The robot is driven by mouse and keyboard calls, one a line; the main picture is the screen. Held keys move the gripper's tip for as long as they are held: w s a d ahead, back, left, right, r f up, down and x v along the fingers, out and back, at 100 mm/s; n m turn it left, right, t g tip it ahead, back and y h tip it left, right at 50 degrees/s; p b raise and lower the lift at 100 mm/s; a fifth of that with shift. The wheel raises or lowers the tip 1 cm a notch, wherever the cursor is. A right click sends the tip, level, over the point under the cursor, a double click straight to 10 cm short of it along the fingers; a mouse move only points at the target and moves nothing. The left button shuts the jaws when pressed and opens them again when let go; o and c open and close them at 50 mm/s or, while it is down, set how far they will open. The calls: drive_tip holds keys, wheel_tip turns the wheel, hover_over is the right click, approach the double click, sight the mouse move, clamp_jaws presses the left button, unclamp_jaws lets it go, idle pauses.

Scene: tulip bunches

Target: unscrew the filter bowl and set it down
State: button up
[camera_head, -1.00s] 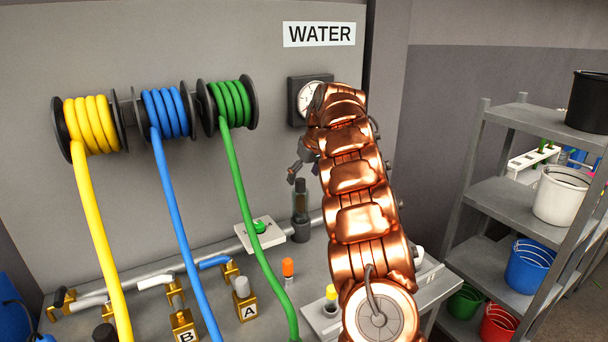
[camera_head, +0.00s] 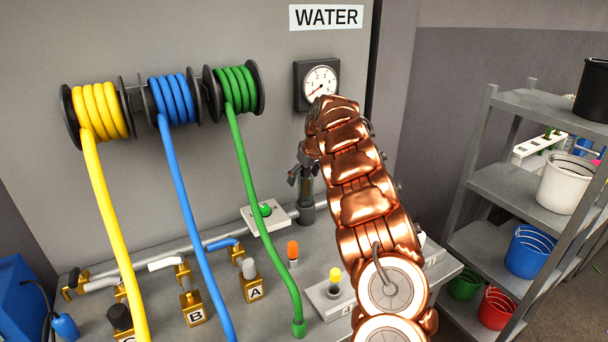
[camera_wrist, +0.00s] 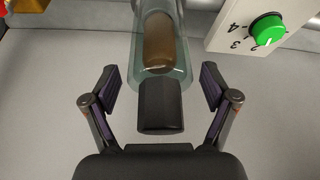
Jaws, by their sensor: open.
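The filter bowl (camera_wrist: 182,50) is a clear, greenish cylinder with a brown core inside and a dark block-shaped end (camera_wrist: 160,105). In the wrist view it reaches in from the top middle. My gripper (camera_wrist: 160,84) is open, with one finger on each side of the bowl's dark end and a visible gap on both sides. In the head view, my gripper (camera_head: 303,172) is at the upper part of the filter bowl (camera_head: 306,188). My gripper and arm hide part of the filter there. I cannot tell whether the bowl is screwed tight.
A green knob (camera_head: 265,209) on a white plate stands left of the filter. A pressure gauge (camera_head: 319,82) is on the wall above. Yellow, blue and green hoses (camera_head: 241,150) hang to the left. The orange-capped part (camera_head: 293,250) stands in front. A bucket shelf (camera_head: 520,195) is at right.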

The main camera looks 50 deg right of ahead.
drive_tip(key=c, duration=1.3)
drive_tip(key=shift+f+n+b, duration=0.1)
drive_tip(key=shift+n+b, duration=0.6)
drive_tip(key=shift+b, duration=0.55)
drive_tip(key=shift+a+n+y+b, duration=0.15)
drive_tip(key=shift+n+y+b, duration=0.4)
drive_tip(key=shift+b, duration=0.25)
drive_tip(key=shift+n+b, duration=0.35)
drive_tip(key=shift+n, duration=0.4)
drive_tip(key=shift+r+n+y, duration=0.2)
drive_tip(key=shift+n+y, duration=0.25)
drive_tip(key=shift+n, duration=0.15)
drive_tip(key=shift+a+r+p, duration=0.1)
drive_tip(key=shift+a+p, duration=0.05)
drive_tip(key=shift+p, duration=0.25)
drive_tip(key=shift+s+r+n+g+y+p, duration=0.1)
drive_tip(key=shift+n+g+y+p, duration=0.25)
drive_tip(key=shift+n+p, duration=1.15)
drive_tip(key=shift+s+a+n+g+y+p, duration=0.2)
drive_tip(key=shift+n+p, duration=0.35)
drive_tip(key=shift+p, duration=0.55)
drive_tip(key=shift+w+d+n+g+y+p, duration=0.1)
drive_tip(key=shift+n+y+p, duration=0.15)
drive_tip(key=shift+n+p, duration=0.55)
